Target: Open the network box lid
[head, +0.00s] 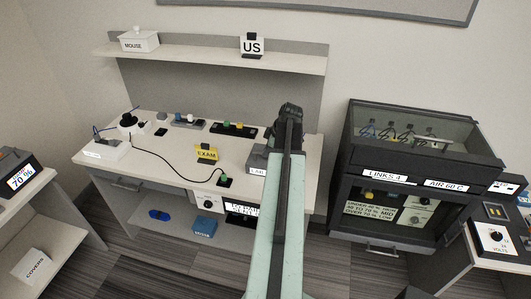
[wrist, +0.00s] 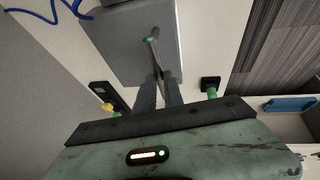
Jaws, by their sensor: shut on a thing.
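A grey box (wrist: 132,42) fills the upper middle of the wrist view. It seems to be the network box. In the head view, the grey box with a partly covered label (head: 257,165) stands at the right of the desk, partly behind my arm. A thin dark piece with a green tip (wrist: 151,41) shows on its top surface. My gripper (wrist: 160,82) is at the box's near edge, its dark fingers close together around this thin piece. The exact contact is hard to see. The lid's opening angle cannot be told. In the head view my arm hides the fingers.
A green knob on a black base (wrist: 211,86) and a yellow one (wrist: 107,106) flank my gripper. The desk (head: 165,150) also holds a yellow EXAM sign (head: 206,153) and a black cable. A dark glass-topped cabinet (head: 410,150) stands to the right.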

